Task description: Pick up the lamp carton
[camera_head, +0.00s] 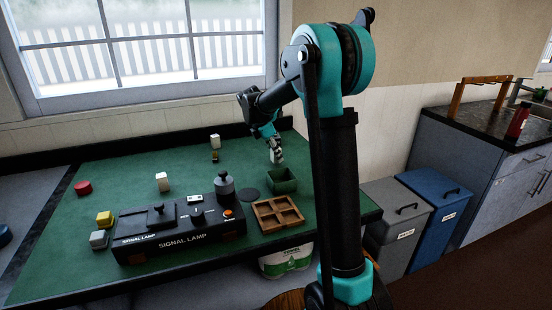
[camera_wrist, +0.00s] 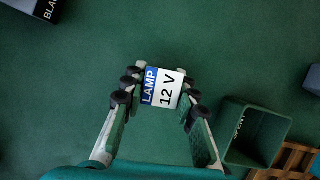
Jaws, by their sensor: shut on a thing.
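The lamp carton (camera_wrist: 163,88) is a small box with a blue and white label reading "LAMP 12 V", seen from above in the wrist view. My gripper (camera_wrist: 160,90) is shut on it, with fingers against its left and right sides. In the head view my gripper (camera_head: 275,143) points down over the green table, just behind the green bin, with the carton (camera_head: 278,157) at its fingertips. I cannot tell whether the carton's underside touches the table.
The green open bin (camera_head: 282,181) stands close by, also in the wrist view (camera_wrist: 254,132). A wooden compartment tray (camera_head: 277,213) and the black signal lamp box (camera_head: 180,238) are nearer. A white block (camera_head: 162,182), a red puck (camera_head: 83,187) and a yellow block (camera_head: 105,218) stand left.

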